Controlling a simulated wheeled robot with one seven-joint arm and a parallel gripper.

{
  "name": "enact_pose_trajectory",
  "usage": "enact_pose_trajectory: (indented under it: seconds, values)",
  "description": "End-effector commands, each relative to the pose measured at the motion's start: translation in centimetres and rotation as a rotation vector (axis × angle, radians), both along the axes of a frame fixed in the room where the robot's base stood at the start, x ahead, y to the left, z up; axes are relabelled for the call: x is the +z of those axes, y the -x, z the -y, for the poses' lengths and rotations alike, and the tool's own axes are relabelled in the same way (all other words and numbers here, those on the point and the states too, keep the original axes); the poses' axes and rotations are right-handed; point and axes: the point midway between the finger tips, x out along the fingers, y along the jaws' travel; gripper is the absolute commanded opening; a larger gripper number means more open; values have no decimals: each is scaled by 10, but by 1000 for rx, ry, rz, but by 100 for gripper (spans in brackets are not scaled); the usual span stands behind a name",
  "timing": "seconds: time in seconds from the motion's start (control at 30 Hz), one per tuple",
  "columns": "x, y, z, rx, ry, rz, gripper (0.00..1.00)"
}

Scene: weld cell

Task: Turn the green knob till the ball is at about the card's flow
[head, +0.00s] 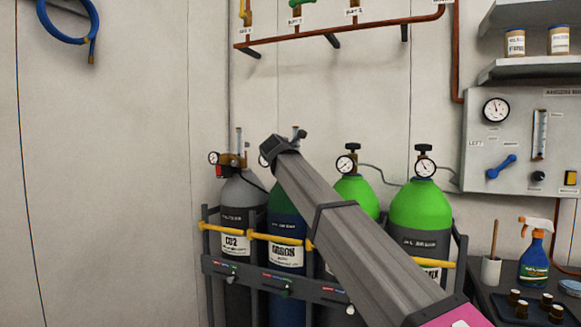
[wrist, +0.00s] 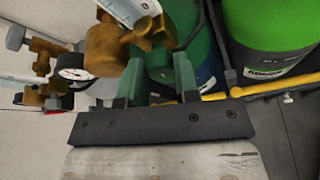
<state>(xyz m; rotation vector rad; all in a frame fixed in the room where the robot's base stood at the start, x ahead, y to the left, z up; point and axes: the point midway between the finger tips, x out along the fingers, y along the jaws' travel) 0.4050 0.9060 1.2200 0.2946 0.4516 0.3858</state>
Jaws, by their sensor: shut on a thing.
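My gripper (wrist: 158,60) has its two green-grey fingers at the brass regulator (wrist: 104,48) of the argon cylinder (head: 287,206). It is shut on what seems to be the green knob, which is mostly hidden between the fingers and against the green cylinder. A clear flow tube (wrist: 124,10) rises from the brass body, cut off by the top of the wrist view; I cannot make out its ball. In the head view, my arm covers most of this regulator. I cannot pick out the card in either view.
A gauge (wrist: 74,73) sits left of the fingers. The grey CO2 cylinder (head: 240,195) stands left of the argon, and bright green cylinders (head: 420,208) stand right. A yellow bar (head: 225,229) crosses the rack front. A wall panel (head: 477,140) hangs at right.

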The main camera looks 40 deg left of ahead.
Motion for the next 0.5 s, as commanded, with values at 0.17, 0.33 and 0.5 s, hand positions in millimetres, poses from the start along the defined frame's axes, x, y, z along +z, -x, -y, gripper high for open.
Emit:
enact_pose_trajectory:
  seconds: [0.17, 0.33, 0.5]
  values:
    - [-1, 0, 0, -1, 0, -2, 5]
    - [-1, 0, 0, 0, -1, -1, 54]
    - [0, 0, 0, 0, -1, -1, 54]
